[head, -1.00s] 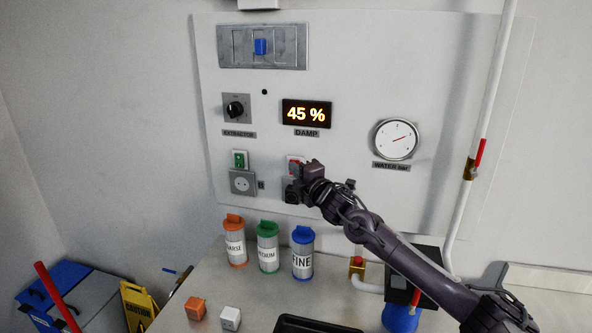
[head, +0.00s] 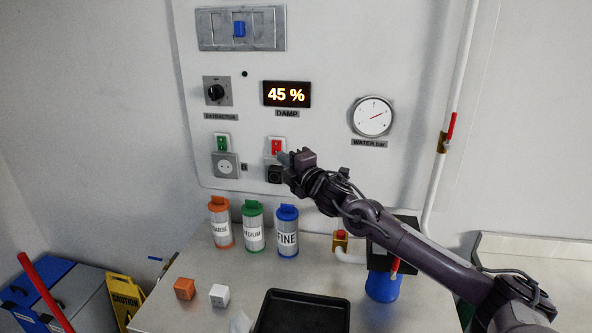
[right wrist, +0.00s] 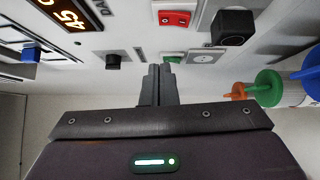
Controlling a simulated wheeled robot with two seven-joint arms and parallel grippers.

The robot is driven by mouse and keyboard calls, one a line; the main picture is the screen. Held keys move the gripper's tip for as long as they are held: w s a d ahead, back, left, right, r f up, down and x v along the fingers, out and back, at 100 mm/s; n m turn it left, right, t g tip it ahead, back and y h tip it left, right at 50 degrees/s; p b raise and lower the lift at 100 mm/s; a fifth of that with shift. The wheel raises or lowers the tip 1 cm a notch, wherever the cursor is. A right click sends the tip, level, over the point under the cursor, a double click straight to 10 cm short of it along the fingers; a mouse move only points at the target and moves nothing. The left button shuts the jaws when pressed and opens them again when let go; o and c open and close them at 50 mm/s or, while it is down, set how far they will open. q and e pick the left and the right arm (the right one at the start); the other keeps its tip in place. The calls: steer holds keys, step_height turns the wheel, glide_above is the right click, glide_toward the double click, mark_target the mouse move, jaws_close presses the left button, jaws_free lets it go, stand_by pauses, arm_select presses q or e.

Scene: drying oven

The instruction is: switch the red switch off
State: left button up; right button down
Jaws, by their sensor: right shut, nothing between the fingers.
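The red switch (head: 277,146) sits on the wall panel, below the damp display and above a black socket (head: 276,174). The red switch also shows at the top of the right wrist view (right wrist: 174,18). My right gripper (head: 284,158) is shut and empty, close to the lower right of the red switch in the head view. I cannot tell whether its tips touch the panel. In the right wrist view the closed fingers (right wrist: 158,78) appear apart from the switch. My left gripper is not in view.
A green switch (head: 222,142) above a grey socket (head: 226,164) is to the left. Orange, green and blue-lidded canisters (head: 287,232) stand on the table below. A black tray (head: 302,312), an orange cube (head: 185,289) and a white cube (head: 219,295) lie nearer.

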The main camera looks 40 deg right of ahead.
steer(key=shift+s+a+r+b, duration=0.1)
steer(key=shift+s+b, duration=0.05)
steer(key=shift+s, duration=0.7)
steer(key=shift+s+a+r+b, duration=0.15)
steer(key=shift+s+b, duration=0.05)
steer(key=shift+s, duration=0.65)
steer(key=shift+s+a+r+b, duration=0.1)
steer(key=shift+s+b, duration=0.05)
steer(key=shift+s, duration=0.7)
